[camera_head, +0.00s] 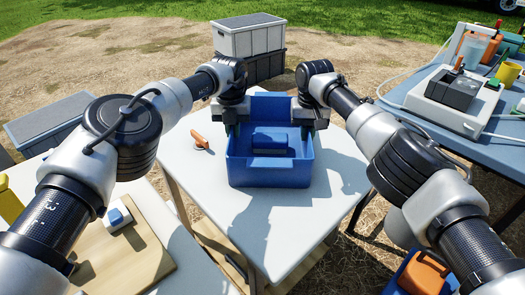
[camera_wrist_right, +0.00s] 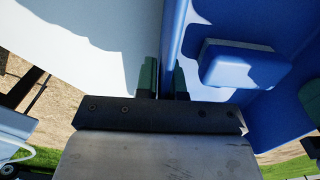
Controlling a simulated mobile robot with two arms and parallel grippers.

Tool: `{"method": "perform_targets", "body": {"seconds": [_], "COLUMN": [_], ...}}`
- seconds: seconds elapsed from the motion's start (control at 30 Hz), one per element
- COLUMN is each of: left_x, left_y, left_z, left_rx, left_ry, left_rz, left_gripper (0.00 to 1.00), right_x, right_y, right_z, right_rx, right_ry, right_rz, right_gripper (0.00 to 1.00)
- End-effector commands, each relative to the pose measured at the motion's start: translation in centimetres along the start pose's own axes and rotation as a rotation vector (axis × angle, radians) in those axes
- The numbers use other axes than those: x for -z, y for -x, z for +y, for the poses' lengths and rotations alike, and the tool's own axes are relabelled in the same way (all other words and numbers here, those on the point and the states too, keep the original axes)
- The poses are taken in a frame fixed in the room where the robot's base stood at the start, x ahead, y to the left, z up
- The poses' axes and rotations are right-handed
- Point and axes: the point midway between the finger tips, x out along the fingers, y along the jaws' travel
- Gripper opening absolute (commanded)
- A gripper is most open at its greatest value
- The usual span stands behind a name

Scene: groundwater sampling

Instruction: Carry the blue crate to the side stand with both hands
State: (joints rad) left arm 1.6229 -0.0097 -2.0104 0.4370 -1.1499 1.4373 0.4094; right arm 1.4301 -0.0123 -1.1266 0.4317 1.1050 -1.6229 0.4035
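The blue crate (camera_head: 268,177) is upright over the small white-topped stand (camera_head: 262,225); I cannot tell whether its base touches the top. A blue block-like item (camera_head: 270,141) is inside it. My left gripper (camera_head: 233,130) is at the crate's left wall, its fingers closed around the rim and partly hidden. My right gripper (camera_head: 305,133) is at the right wall. In the right wrist view its dark green fingers (camera_wrist_right: 165,82) are on both sides of the thin crate wall (camera_wrist_right: 172,35), with little or no gap.
An orange item (camera_head: 200,140) lies on the stand left of the crate. A table with a wooden board (camera_head: 120,255) is at lower left. A blue table with equipment (camera_head: 455,100) is at right. Grey boxes (camera_head: 250,40) stand behind. The stand's front is clear.

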Motion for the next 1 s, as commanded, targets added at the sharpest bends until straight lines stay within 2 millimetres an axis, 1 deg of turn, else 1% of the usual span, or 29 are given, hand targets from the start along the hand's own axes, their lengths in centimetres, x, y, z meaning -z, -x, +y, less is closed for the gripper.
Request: {"method": "perform_targets", "body": {"seconds": [0.03,0.13,0.37,0.47,0.57,0.67,0.9,1.0], "left_x": [-0.1,0.0,0.0,0.0,-0.1,-0.1,-0.1,-0.1], "left_y": [0.1,0.1,0.1,0.5,1.7,3.6,8.8,10.3], "left_z": [0.3,0.2,0.0,-0.1,0.0,0.0,0.0,-0.1], "left_rx": [-0.002,-0.001,0.001,0.002,0.002,0.002,0.002,0.000], "left_ry": [0.005,0.003,0.000,-0.001,0.000,0.000,0.003,0.002], "left_rz": [-0.001,0.000,0.001,0.000,-0.002,-0.003,-0.003,-0.001], "left_gripper": [0.16,0.31,0.31,0.31,0.31,0.31,0.31,0.31], "right_x": [0.0,0.0,0.0,0.0,0.0,0.0,0.0,0.0], "right_y": [0.1,0.1,0.1,0.1,0.1,0.1,0.1,0.1], "right_z": [0.3,0.2,0.0,-0.1,-0.1,-0.1,-0.1,-0.1], "right_rx": [-0.003,-0.001,0.001,0.001,0.002,0.002,0.002,0.002], "right_ry": [-0.005,-0.003,0.000,0.001,0.002,0.002,0.002,0.002], "right_rz": [-0.001,-0.001,-0.001,-0.001,-0.001,-0.001,-0.001,-0.001], "right_gripper": [0.16,0.31,0.31,0.31,0.31,0.31,0.31,0.31]}}
